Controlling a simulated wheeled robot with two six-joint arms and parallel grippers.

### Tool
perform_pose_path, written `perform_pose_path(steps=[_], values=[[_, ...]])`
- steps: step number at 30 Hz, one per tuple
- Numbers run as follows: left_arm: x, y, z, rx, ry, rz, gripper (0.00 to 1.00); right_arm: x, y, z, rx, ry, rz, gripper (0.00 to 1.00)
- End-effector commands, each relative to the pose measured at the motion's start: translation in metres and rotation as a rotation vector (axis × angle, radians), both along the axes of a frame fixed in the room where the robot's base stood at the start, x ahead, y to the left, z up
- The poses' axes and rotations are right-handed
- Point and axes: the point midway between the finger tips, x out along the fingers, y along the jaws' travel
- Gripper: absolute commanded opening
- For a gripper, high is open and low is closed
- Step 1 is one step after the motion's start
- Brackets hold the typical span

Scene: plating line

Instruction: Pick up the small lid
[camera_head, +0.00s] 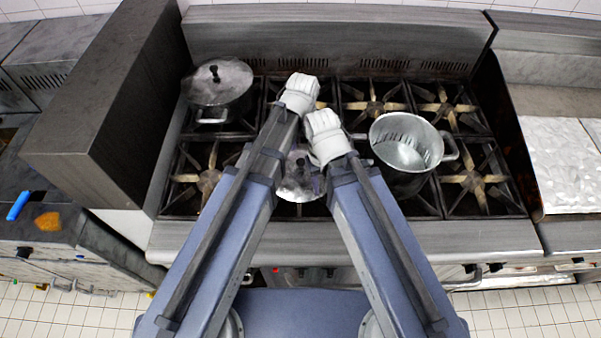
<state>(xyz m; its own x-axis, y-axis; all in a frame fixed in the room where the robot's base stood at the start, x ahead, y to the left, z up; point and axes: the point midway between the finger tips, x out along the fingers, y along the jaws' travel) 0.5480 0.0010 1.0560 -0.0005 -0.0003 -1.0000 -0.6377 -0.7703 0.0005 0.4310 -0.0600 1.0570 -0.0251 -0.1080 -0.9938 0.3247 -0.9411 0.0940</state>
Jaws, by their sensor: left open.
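The small lid (296,190) is a shiny metal disc with a dark knob, low between my two forearms and partly hidden by them. I cannot tell exactly what it rests on. My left gripper (301,84) is open, reaching over the middle of the stove, farther back than the lid. My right gripper (322,122) is close beside it on the right, also beyond the lid; its fingers cannot be made out. No contact between a gripper and the lid shows.
A lidded pot (210,115) with a larger lid (221,83) stands at the back left of the stove (350,236). An open pot (398,177) stands right of my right gripper. Several burners on the right are bare. A tall dark panel (100,110) borders the left side.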

Motion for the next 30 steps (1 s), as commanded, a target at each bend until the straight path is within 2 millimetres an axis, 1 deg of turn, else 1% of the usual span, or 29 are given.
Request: perform_pose_path(steps=[1, 5, 8, 11, 18, 21, 30], values=[[0.0, 0.0, -0.005, 0.0, 0.0, 0.0, 0.71, 0.0, 0.0, -0.005, 0.0, 0.0, 0.001, 0.5], [0.0, 0.0, -0.004, 0.0, 0.0, 0.0, 0.71, 0.0, 0.0, -0.004, 0.0, 0.0, 0.001, 0.5], [0.0, 0.0, -0.008, 0.0, 0.0, -0.001, 0.71, 0.0, 0.0, -0.008, 0.0, 0.0, 0.002, 0.5], [0.001, 0.0, -0.017, 0.0, 0.0, -0.002, 0.71, 0.0, 0.0, -0.017, -0.001, 0.0, 0.003, 0.5], [0.004, -0.001, -0.048, 0.0, 0.0, -0.006, 0.71, 0.0, 0.0, -0.048, -0.001, 0.0, 0.003, 0.5], [0.004, -0.001, -0.056, 0.0, 0.0, -0.007, 0.71, 0.0, 0.0, -0.056, -0.001, 0.0, 0.003, 0.5], [0.004, -0.001, -0.055, 0.0, 0.0, -0.008, 0.7, 0.0, 0.0, -0.055, -0.001, 0.0, 0.003, 0.5]])
